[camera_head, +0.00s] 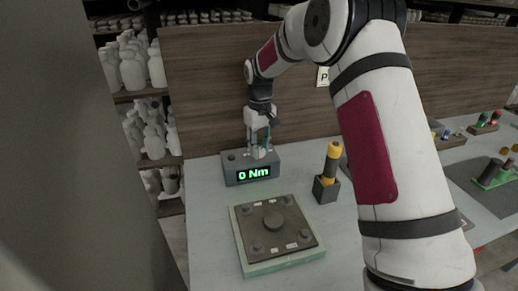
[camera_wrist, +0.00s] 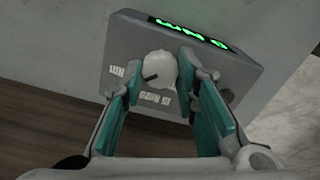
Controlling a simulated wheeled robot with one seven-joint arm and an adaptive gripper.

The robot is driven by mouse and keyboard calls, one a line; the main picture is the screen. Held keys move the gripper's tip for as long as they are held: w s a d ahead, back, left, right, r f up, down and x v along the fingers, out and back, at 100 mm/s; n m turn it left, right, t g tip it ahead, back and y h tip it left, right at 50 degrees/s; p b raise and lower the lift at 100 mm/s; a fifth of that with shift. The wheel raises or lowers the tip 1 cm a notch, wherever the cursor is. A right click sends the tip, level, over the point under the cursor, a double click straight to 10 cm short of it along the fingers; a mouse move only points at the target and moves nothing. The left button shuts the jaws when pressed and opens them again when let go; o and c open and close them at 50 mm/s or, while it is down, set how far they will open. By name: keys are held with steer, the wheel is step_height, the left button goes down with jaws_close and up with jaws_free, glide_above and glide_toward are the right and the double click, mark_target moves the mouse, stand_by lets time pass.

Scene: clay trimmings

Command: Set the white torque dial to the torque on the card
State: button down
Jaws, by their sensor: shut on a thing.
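The white torque dial (camera_wrist: 160,68) sits on top of a grey box (camera_head: 236,171), with a dark pointer mark on its side toward the left in the wrist view. The box's green display (camera_head: 253,173) reads "0 Nm". My gripper (camera_head: 259,148) points down over the box and is shut on the dial, with one teal finger on each side of it in the wrist view. White markings (camera_wrist: 153,99) around the dial appear upside down and are partly hidden by the fingers. A white card (camera_head: 322,76) on the back panel shows a "P"; my arm hides the rest.
A yellow-and-black tool (camera_head: 333,151) stands in a dark holder (camera_head: 326,190) right of the box. A dark square plate with bolts (camera_head: 291,228) lies on a pale green base in front. White bottles (camera_head: 133,70) fill shelves at left. Other parts lie on the far right.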

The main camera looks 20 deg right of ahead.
steer(key=m+b, duration=0.1)
steer(key=m, duration=0.5)
steer(key=shift+m, duration=0.4)
stand_by(0.3)
steer(key=c, duration=1.2)
jaws_free()
steer(key=shift+c, duration=0.2)
steer(key=shift+r, duration=0.1)
step_height(320, 180, up, 12)
